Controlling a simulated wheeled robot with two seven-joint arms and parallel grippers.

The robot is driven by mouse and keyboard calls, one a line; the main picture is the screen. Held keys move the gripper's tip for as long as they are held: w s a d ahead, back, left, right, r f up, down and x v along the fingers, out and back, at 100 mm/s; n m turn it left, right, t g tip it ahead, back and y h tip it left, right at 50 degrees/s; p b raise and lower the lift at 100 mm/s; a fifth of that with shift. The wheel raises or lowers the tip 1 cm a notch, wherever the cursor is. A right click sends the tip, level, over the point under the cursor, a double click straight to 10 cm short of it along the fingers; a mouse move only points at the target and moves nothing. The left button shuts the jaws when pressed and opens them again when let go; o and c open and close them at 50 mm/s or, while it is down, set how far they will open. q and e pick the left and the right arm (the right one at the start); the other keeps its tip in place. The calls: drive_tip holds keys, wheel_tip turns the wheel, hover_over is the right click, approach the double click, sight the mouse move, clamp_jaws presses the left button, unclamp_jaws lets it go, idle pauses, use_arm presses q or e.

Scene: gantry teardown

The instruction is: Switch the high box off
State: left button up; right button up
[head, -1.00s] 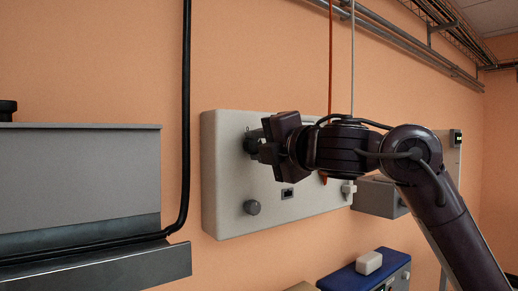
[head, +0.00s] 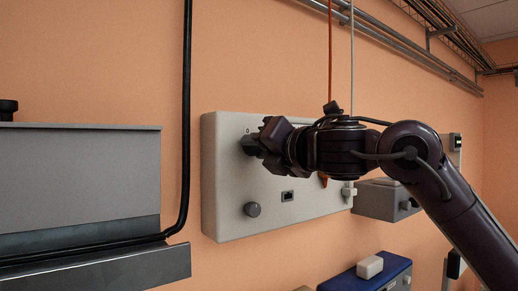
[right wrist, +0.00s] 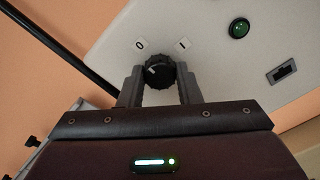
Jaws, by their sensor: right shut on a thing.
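The high box (head: 225,185) is a pale panel box on the orange wall in the head view; its face also shows in the right wrist view (right wrist: 215,75). A black rotary knob (right wrist: 158,72) sits on it below the marks 0 (right wrist: 140,44) and I (right wrist: 183,43). The knob's white line appears to point up-left, towards the 0 side. My right gripper (right wrist: 160,84) is shut on the knob, one finger on each side. In the head view my right gripper (head: 254,145) largely hides the knob. My left gripper is out of view.
A round green part (right wrist: 239,28) and a dark socket (right wrist: 283,72) are on the box face. A smaller grey box (head: 380,200) is to the right, a blue-topped box (head: 345,281) below.

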drive_tip(key=shift+a+f, duration=0.1)
drive_tip(key=shift+f, duration=0.25)
drive_tip(key=o, duration=0.7)
drive_tip(key=shift+o, duration=1.3)
drive_tip(key=shift+r, duration=0.2)
drive_tip(key=shift+s, duration=0.1)
drive_tip(key=b+v, duration=0.4)
drive_tip(key=v, duration=0.3)
drive_tip(key=shift+s+d, duration=0.2)
drive_tip(key=shift+d, duration=0.1)
